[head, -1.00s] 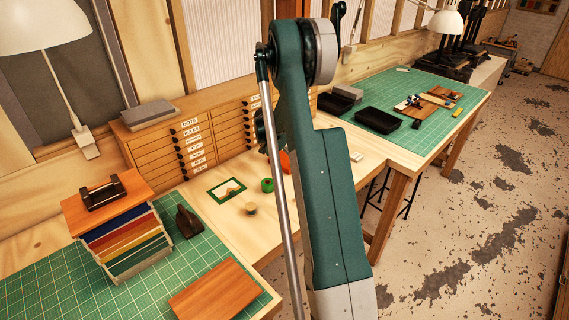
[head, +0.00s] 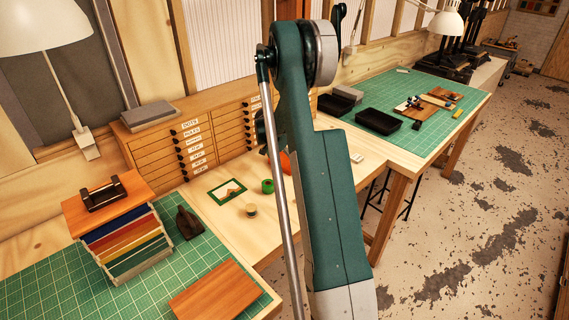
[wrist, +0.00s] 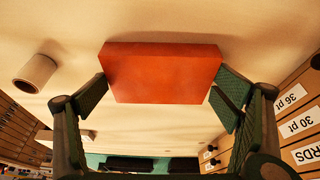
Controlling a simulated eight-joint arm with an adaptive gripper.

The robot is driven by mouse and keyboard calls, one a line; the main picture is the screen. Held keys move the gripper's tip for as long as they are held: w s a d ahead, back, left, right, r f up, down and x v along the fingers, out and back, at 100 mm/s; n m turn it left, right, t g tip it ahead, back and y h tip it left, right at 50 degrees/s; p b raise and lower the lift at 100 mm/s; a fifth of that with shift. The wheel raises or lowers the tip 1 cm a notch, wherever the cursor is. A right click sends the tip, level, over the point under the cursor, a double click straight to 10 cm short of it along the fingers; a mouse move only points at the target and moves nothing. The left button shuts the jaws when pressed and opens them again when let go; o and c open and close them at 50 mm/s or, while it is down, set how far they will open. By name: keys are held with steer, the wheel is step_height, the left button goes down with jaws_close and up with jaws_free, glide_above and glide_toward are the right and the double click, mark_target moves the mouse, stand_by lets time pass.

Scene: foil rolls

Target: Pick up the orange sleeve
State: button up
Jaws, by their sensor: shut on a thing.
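The orange sleeve (wrist: 163,72) is a plain box-like block in the middle of the wrist view. My gripper (wrist: 160,84) has one finger against each side of it and is shut on it. In the head view only a small orange part of the sleeve (head: 286,162) shows beside my arm, which hides the rest and most of my gripper. I cannot tell whether the sleeve touches the table.
A drawer cabinet (head: 190,145) with labelled drawers stands close behind. A green roll (head: 268,186), a small tan roll (head: 251,210) and a green-framed card (head: 226,191) lie on the wooden table (head: 225,222). Black trays (head: 380,121) sit farther right.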

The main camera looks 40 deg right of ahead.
mark_target(284, 161)
step_height(284, 161, up, 10)
stand_by(0.8)
stand_by(0.5)
